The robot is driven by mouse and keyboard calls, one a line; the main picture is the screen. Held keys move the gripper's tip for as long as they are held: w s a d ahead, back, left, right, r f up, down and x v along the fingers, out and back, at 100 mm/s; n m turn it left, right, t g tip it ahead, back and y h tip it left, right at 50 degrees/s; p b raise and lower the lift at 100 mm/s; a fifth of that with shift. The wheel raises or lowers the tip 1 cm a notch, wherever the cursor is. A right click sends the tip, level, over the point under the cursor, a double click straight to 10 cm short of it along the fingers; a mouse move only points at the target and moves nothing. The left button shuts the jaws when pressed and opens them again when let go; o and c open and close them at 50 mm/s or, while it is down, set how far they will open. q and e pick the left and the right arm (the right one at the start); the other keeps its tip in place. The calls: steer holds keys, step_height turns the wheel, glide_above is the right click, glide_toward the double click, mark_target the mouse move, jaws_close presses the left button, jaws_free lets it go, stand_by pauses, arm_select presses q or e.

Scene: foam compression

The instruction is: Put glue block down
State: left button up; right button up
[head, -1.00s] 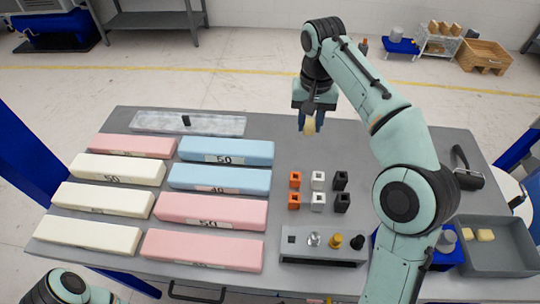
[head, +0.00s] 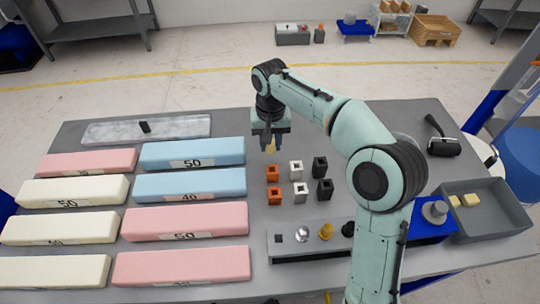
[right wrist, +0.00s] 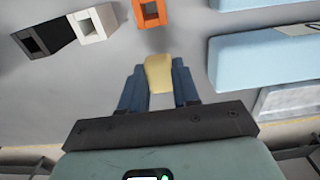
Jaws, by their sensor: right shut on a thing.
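My right gripper (head: 270,144) is shut on a small pale-yellow glue block (head: 271,147). It hangs over the table (head: 330,130), just beyond the orange and white square-holed blocks and right of the blue foam. In the right wrist view the glue block (right wrist: 158,73) sits between the dark blue fingers (right wrist: 158,88), with an orange block close past its tip. I cannot tell whether the block touches the table. My left gripper is not in view.
Blue (head: 192,152), pink (head: 185,221) and cream (head: 72,191) foam bars fill the left side. Orange (head: 273,173), white (head: 295,170) and black (head: 320,167) blocks stand mid-table. A grey holder (head: 300,246) sits in front of them. A clear slab (head: 180,128) lies at the back left.

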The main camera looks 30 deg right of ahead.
mark_target(270, 160)
steer(key=shift+f+b, duration=0.4)
steer(key=shift+f, duration=2.05)
steer(key=shift+f, duration=0.2)
steer(key=o, duration=1)
